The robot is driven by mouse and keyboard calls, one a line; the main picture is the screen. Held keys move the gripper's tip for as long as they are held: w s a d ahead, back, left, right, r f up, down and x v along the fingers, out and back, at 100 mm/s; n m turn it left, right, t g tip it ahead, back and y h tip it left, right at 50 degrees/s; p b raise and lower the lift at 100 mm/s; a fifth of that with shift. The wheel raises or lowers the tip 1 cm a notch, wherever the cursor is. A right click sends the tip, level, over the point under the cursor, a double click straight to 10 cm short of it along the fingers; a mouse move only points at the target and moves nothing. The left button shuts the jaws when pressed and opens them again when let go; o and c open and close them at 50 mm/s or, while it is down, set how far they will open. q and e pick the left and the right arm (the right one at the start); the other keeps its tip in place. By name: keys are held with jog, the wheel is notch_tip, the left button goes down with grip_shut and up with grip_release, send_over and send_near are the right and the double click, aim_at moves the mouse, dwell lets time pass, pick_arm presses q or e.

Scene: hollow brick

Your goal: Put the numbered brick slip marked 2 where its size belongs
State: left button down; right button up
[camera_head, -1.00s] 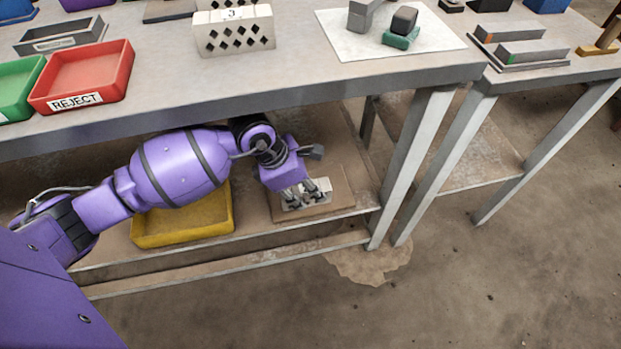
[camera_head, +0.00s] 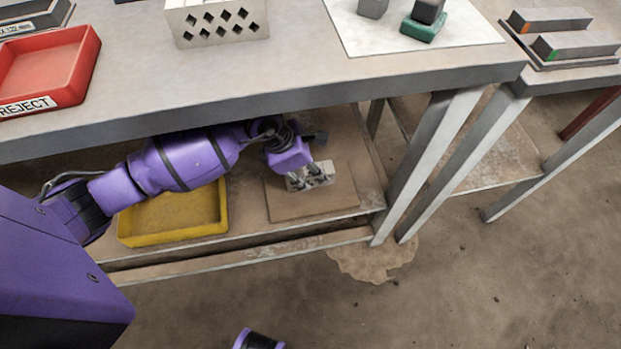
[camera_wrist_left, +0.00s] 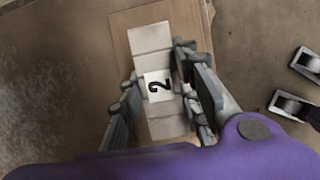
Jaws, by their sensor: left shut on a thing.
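The brick slip marked 2 (camera_wrist_left: 147,40) is a pale, narrow block with a white label bearing a black 2. It shows in the left wrist view between the fingers of my left gripper (camera_wrist_left: 160,92), which is shut on its sides. In the head view the slip (camera_head: 322,181) and the left gripper (camera_head: 309,180) are at a brown board (camera_head: 315,204) on the lower shelf. I cannot tell whether the slip touches the board. A pale hollow brick (camera_head: 217,24) with diamond holes stands on the table top. My right gripper is not in view.
A yellow tray (camera_head: 218,230) sits left of the board under the table. The table top (camera_head: 300,75) is close above my left arm, and a table leg (camera_head: 430,150) stands to the right. A red REJECT tray (camera_head: 88,60) is above.

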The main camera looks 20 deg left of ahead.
aim_at(310, 180)
pick_arm(q)
jog(key=shift+f+b, duration=0.5)
jog(key=shift+f, duration=1.35)
jog(key=shift+f, duration=0.2)
jog(key=c, duration=1.3)
grip_release()
